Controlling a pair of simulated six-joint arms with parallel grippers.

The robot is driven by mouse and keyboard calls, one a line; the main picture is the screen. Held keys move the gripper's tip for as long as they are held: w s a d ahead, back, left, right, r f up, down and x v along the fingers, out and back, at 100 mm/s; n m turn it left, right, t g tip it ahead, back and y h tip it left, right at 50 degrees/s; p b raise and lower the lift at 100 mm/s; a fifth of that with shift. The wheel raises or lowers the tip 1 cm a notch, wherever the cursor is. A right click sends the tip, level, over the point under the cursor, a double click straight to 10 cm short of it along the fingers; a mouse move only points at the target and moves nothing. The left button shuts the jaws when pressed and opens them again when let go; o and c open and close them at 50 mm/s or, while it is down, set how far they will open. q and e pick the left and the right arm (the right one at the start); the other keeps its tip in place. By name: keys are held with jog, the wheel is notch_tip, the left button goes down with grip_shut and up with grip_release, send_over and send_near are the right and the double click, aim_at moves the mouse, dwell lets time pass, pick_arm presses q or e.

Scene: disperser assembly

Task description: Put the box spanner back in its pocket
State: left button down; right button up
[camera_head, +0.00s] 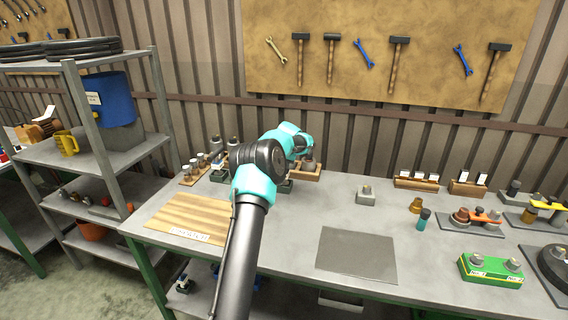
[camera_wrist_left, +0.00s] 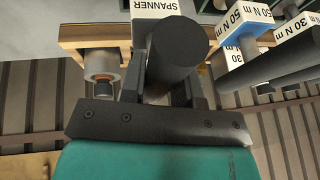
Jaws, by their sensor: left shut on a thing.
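The box spanner (camera_wrist_left: 178,48) is a thick dark cylinder seen nearly end-on in the left wrist view. My left gripper (camera_wrist_left: 170,80) is shut on it, with a finger on either side. A white label reading SPANNER (camera_wrist_left: 156,9) is just beyond it on a wooden rack (camera_wrist_left: 90,36). The spanner covers the area below the label, so I cannot see the pocket opening or tell whether the spanner is in it. In the head view my left arm reaches to the back of the bench and hides the gripper and spanner. My right gripper is out of view.
In the wrist view, a metal cylindrical part (camera_wrist_left: 101,65) is close left, and tools with N m labels (camera_wrist_left: 240,40) are close right. In the head view, a wooden board (camera_head: 188,212) lies front left and a grey mat (camera_head: 356,255) front centre.

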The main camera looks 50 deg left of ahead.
pick_arm(q)
jog(key=c, duration=0.8)
grip_release()
jog(key=shift+f, duration=0.1)
jog(key=shift+c, duration=0.2)
jog(key=shift+d+r, duration=0.1)
jog(key=shift+r, duration=0.4)
jog(key=v, duration=1.1)
jog(key=shift+s+d, duration=0.1)
jog(key=shift+s, duration=0.05)
